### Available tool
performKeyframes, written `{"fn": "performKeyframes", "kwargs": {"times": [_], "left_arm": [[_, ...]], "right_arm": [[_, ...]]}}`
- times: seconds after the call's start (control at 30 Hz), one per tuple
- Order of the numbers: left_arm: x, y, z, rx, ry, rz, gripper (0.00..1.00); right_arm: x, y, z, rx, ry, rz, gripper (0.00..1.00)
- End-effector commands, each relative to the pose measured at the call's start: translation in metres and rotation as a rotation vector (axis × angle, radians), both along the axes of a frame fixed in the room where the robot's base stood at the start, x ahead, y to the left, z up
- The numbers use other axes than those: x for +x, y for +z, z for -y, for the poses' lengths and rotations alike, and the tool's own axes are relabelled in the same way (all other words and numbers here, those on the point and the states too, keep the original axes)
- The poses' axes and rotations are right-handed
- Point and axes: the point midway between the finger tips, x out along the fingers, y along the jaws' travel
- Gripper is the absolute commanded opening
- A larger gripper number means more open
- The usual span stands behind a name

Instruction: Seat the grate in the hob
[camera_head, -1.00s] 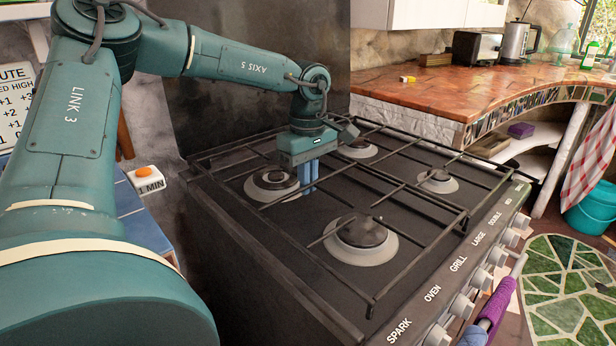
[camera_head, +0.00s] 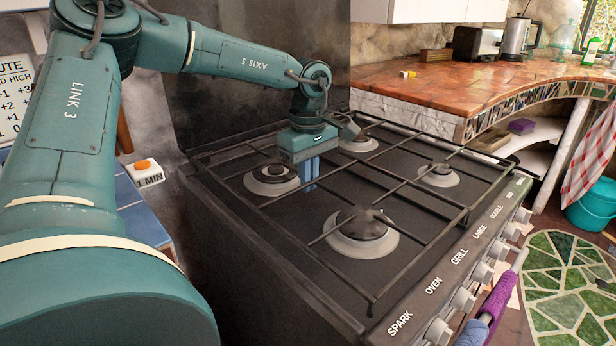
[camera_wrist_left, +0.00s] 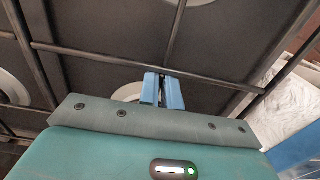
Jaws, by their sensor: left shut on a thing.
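The black wire grate (camera_head: 373,296) lies across the dark hob (camera_head: 288,214), its bars passing over the round burners. Its near corner overhangs close to the hob's front-left side. I cannot tell whether its feet sit in place or hang slightly above the top. My left gripper (camera_head: 309,186) points down over the middle of the hob, between the back-left burner (camera_head: 272,178) and the front burner (camera_head: 362,234). Its blue fingers are shut on a grate bar. In the left wrist view the fingers (camera_wrist_left: 164,92) meet a crossing of the grate bars (camera_wrist_left: 100,58). My right gripper is not in view.
Control knobs (camera_head: 463,300) and a purple cloth (camera_head: 498,297) are along the stove's front. A tiled counter (camera_head: 440,90) with a toaster (camera_head: 476,43) and kettle (camera_head: 515,38) stands right. A timer button block (camera_head: 147,174) lies left of the stove.

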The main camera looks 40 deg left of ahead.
Motion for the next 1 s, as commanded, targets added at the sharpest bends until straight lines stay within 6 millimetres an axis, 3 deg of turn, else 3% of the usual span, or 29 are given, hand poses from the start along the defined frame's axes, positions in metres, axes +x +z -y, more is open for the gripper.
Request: {"fn": "performKeyframes", "kwargs": {"times": [1.0], "left_arm": [[0.001,-0.009,0.000,0.000,-0.001,0.004,0.00]], "right_arm": [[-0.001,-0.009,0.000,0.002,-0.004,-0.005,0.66]]}}
